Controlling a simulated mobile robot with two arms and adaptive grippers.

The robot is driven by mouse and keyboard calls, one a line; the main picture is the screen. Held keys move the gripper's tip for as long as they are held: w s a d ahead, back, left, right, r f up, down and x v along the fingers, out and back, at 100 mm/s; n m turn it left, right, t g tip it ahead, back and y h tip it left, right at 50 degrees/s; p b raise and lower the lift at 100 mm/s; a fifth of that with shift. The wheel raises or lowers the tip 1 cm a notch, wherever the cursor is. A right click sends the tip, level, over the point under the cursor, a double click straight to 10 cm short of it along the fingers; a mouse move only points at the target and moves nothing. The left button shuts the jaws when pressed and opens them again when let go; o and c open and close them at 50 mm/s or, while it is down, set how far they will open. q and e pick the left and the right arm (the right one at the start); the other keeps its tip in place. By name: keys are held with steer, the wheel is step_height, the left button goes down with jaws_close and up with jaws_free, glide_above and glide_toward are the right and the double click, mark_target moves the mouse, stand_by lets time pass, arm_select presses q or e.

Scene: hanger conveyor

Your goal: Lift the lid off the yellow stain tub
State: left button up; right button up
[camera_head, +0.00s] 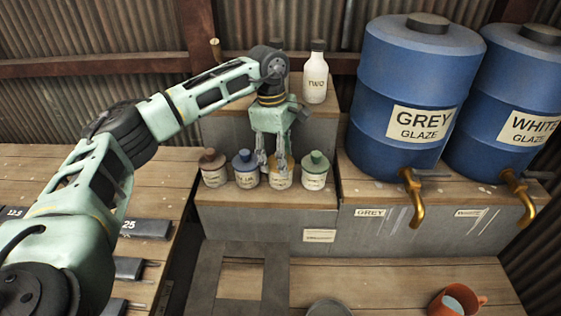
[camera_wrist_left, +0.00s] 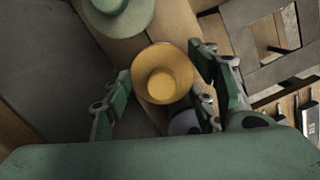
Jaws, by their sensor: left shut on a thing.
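The yellow stain tub (camera_head: 281,180) stands on a wooden ledge, between the blue-lidded tub (camera_head: 246,173) and the green-lidded tub (camera_head: 314,175). My left gripper (camera_head: 275,163) comes down over it from above, and its fingers partly hide the tub's top. In the left wrist view the round yellow lid (camera_wrist_left: 162,72) with its raised knob lies between the two fingers of my left gripper (camera_wrist_left: 160,95). The gripper is shut on the lid. I cannot tell whether there is a gap between lid and tub. My right gripper is not in view.
A brown-lidded tub (camera_head: 213,168) stands at the row's left end. A white bottle (camera_head: 315,78) stands on the step behind. Blue GREY glaze (camera_head: 395,125) and WHITE glaze (camera_head: 500,125) barrels with brass taps stand at right. An orange mug (camera_head: 440,304) sits at front right.

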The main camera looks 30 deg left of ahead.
arm_select(q)
steer(key=shift+c, duration=0.6)
steer(key=shift+r+b, duration=0.4)
steer(key=shift+r, duration=0.15)
step_height(320, 180, up, 3)
steer(key=shift+f+b, duration=0.2)
steer(key=shift+b, duration=0.5)
steer(key=s+d+r+b, duration=0.1)
steer(key=d+r+b, duration=0.2)
steer(key=d+r, duration=0.4)
steer(key=shift+s+d+r, duration=0.15)
steer(key=shift+s+d, duration=0.15)
steer(key=shift+d, duration=2.05)
